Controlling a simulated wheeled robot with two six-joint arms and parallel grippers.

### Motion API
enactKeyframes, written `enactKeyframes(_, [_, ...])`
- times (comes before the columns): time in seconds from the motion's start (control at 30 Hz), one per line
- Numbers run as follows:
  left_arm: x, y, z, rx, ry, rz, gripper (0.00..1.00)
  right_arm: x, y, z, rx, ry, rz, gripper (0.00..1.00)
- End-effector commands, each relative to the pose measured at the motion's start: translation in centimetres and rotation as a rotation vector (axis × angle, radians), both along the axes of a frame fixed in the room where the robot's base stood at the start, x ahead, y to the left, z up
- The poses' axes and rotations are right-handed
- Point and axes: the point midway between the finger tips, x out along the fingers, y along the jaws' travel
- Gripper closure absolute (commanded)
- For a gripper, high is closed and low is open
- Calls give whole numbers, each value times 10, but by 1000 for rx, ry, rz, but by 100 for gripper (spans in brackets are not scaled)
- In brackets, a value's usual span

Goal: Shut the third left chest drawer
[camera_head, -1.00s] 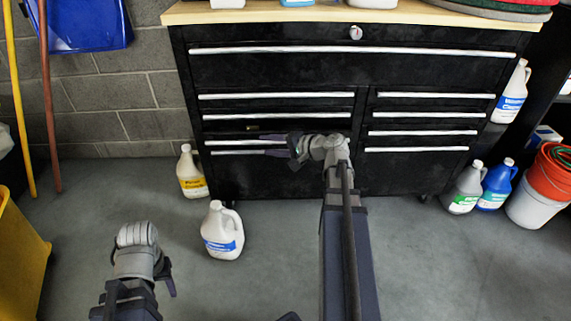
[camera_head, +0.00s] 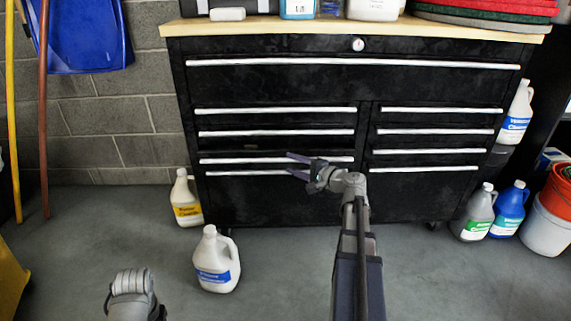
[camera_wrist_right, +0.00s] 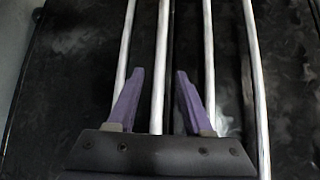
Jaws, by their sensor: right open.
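The black chest (camera_head: 270,205) stands ahead, with a left and a right column of drawers under one wide drawer. The third left drawer's silver handle (camera_head: 230,160) sits lower than its right-hand neighbour, and a narrow gap with something small inside shows above it, so this drawer stands slightly out. My right gripper (camera_head: 290,163) is open in front of this handle. In the right wrist view the open purple fingers (camera_wrist_right: 160,72) lie either side of a handle bar (camera_wrist_right: 163,40), apparently the third drawer's; contact cannot be told. Part of my left arm shows at the bottom left; its fingers are hidden.
A white bottle (camera_head: 216,262) with a blue label stands on the floor left of my right arm. A yellow-labelled bottle (camera_head: 186,200) stands by the chest's left side. Grey (camera_head: 474,215) and blue (camera_head: 508,212) bottles stand at the right.

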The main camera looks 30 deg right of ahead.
Motion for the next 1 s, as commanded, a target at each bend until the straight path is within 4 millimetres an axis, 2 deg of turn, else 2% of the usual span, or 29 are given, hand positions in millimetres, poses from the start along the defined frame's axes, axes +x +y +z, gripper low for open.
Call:
enactKeyframes(0.1, [0,0,-3,0,0,0,49,18,4,-3,-1,0,2,49])
enactKeyframes(0.27, [0,0,-5,0,0,0,49,31,7,-5,-1,0,1,49])
enactKeyframes(0.63, [0,0,-5,0,0,0,49,35,9,-5,-1,0,0,49])
enactKeyframes(1.0, [0,0,-5,0,0,0,49,35,9,-5,-1,1,0,90])
